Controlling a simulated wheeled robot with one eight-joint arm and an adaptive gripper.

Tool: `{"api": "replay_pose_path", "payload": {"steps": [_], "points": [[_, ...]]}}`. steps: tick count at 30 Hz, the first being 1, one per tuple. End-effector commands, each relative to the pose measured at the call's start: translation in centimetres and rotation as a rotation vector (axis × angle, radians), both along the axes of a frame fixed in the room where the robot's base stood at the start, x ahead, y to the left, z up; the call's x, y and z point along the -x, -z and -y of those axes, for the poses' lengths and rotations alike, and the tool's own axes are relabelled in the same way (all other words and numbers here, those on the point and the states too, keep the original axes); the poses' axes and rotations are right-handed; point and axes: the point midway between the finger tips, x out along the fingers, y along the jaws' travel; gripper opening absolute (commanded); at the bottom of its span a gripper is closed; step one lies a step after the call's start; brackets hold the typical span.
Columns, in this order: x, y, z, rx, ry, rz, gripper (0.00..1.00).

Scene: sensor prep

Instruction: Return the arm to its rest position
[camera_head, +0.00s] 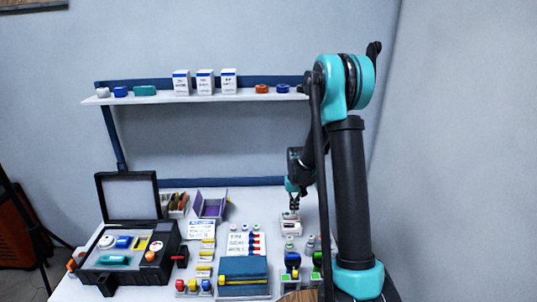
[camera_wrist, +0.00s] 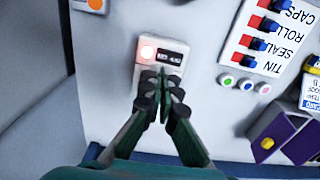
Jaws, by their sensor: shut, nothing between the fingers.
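My gripper (camera_head: 293,207) points down at the right side of the table, at the end of my teal and black arm. In the wrist view its dark green fingers (camera_wrist: 163,76) are shut, with nothing between them. The fingertips lie over the lower part of a small white device (camera_wrist: 176,47) with a dark display and a glowing orange-pink light. The same device (camera_head: 290,228) shows under my gripper in the head view. I cannot tell whether the fingertips touch it.
An open black case (camera_head: 170,256) with items inside stands on the table (camera_head: 85,290) at left. A labelled white board (camera_wrist: 258,35), small bottles, a blue box (camera_head: 243,268) and a purple bin (camera_head: 212,204) crowd the middle. A shelf (camera_head: 160,98) with boxes spans the back.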

Motion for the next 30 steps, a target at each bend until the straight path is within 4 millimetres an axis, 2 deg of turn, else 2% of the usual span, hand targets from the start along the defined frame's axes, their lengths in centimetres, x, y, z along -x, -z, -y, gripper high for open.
{"api": "replay_pose_path", "payload": {"steps": [5, 9, 15, 22, 30], "points": [[2.6, -2.9, 0.6, -0.003, 0.001, 0.037, 0.00], [5.7, -5.7, 1.2, -0.005, 0.001, 0.082, 0.00], [10.6, -8.7, 2.0, -0.007, 0.002, 0.149, 0.00], [16.6, -10.5, 2.7, -0.008, 0.002, 0.227, 0.00], [23.3, -10.7, 3.3, -0.006, 0.003, 0.313, 0.00]]}}
